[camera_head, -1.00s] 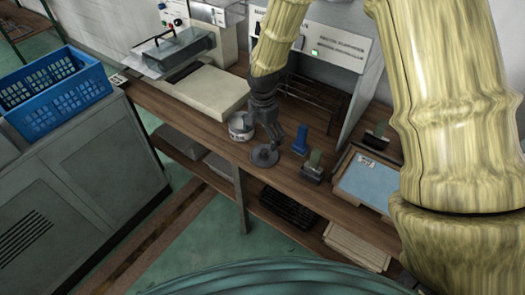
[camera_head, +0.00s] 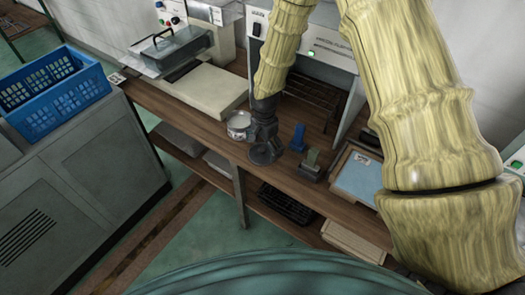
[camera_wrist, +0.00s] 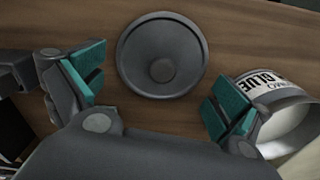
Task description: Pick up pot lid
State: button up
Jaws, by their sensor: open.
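The pot lid (camera_wrist: 140,48) is a dark grey disc with a round knob in its middle. It lies flat on the wooden bench and shows whole in the wrist view. In the head view the lid (camera_head: 262,155) is partly covered by my gripper (camera_head: 266,140), which is right over it. In the wrist view my gripper (camera_wrist: 155,90) is open, with teal finger pads spread to either side of the lid. Nothing is between the pads, and the lid lies a little beyond them. I cannot tell the exact height of the fingers above it.
A white glue tin (camera_wrist: 282,108) stands close to the right finger; it is also in the head view (camera_head: 239,125). A blue item (camera_head: 298,137) and an olive-grey block (camera_head: 311,165) stand right of the lid. A blue tray panel (camera_head: 358,178) lies further right.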

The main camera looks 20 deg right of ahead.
jog(key=shift+f, duration=0.35)
jog(key=shift+c, duration=0.4)
jog(key=shift+s, duration=0.1)
jog(key=c, duration=1.1)
jog(key=shift+o, duration=0.2)
